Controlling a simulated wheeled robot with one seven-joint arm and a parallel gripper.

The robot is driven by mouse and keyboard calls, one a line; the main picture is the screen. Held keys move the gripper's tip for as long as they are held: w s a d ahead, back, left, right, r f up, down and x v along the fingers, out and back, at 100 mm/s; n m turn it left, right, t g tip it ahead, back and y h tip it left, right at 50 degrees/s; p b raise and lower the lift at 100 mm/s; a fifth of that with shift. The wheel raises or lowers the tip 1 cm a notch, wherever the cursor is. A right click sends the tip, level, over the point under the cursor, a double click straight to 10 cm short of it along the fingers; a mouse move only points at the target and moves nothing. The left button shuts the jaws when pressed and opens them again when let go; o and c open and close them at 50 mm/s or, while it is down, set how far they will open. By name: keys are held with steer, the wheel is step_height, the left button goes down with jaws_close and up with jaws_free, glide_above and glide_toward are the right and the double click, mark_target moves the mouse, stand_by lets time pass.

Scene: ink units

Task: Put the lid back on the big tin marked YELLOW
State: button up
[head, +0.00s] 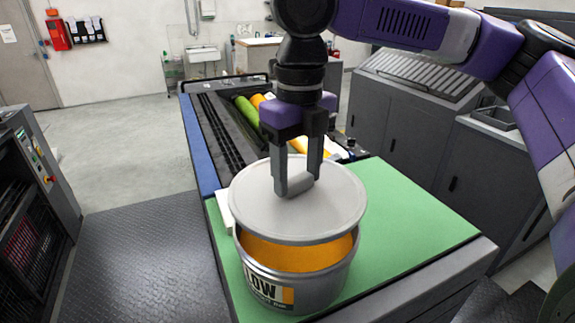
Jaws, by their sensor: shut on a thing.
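The big tin (325,295) stands on a green mat near the front, with "LOW" and an orange-yellow patch showing on its label; the rest of the word is out of sight. Yellow-orange ink (297,256) shows inside it. The round grey lid (335,203) is above the tin, a little toward its back, covering the rear of the opening from this view. A gap shows at the front between lid and tin. My gripper (297,183) points down at the lid's middle and is shut on its grey handle. The tin's back rim is hidden.
The green mat (420,215) has free room right of the tin. Behind it lies a machine bed with green and yellow rollers (247,110). Grey cabinets (395,130) stand at the right, and a control cabinet (38,160) stands at the left.

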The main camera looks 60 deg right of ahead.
mark_target(297, 194)
steer(key=shift+f+b, duration=2.2)
steer(key=shift+b, duration=0.45)
steer(key=shift+f, duration=0.9)
steer(key=shift+p, duration=0.85)
steer(key=shift+f+p, duration=0.15)
steer(key=shift+p, duration=0.5)
stand_by(0.4)
steer(key=o, duration=2)
steer(key=shift+c, duration=0.2)
steer(key=shift+r+p, duration=3.45)
steer(key=shift+r, duration=0.05)
